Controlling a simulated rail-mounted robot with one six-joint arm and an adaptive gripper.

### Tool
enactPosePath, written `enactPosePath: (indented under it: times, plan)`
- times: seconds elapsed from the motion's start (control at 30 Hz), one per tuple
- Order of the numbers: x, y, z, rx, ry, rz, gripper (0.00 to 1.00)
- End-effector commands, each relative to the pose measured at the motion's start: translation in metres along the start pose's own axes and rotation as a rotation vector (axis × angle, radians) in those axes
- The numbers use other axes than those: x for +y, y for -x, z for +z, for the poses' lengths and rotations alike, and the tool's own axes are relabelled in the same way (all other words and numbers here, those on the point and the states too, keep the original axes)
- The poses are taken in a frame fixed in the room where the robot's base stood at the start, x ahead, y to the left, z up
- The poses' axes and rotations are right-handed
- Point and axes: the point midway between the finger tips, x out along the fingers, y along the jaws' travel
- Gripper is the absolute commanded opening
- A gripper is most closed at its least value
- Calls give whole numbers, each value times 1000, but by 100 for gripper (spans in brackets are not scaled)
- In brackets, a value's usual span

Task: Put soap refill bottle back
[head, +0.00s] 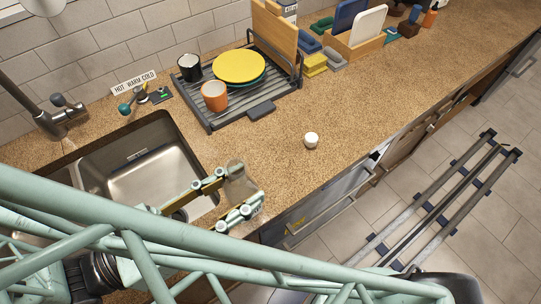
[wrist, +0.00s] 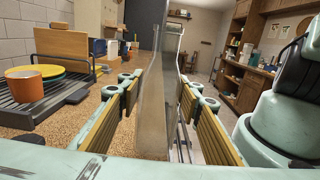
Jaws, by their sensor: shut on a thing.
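My gripper (head: 241,190) is shut on a translucent greyish bottle, which I take for the soap refill bottle (head: 236,171). It is held above the counter's front edge, just right of the sink. In the wrist view, the bottle (wrist: 156,100) stands tall between the two yellow-padded fingers of my gripper (wrist: 158,88). No label can be made out.
The sink (head: 150,175) lies left of my gripper. A black dish rack (head: 205,115) with an orange cup (head: 214,95) and yellow plate (head: 239,66) stands behind. A small white object (head: 311,140) sits on the counter (head: 370,105).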

Motion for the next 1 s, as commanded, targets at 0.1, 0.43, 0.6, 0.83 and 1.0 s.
enactPosePath:
  times: [0.1,0.43,0.6,0.83,1.0]
  plan:
    - [-2,0,0,0,0,-2,7]
    - [-1,0,0,0,0,-2,7]
    - [3,-5,0,0,0,-3,7]
    - [17,-21,-3,0,0,-4,7]
    - [30,-35,-5,0,0,-4,7]
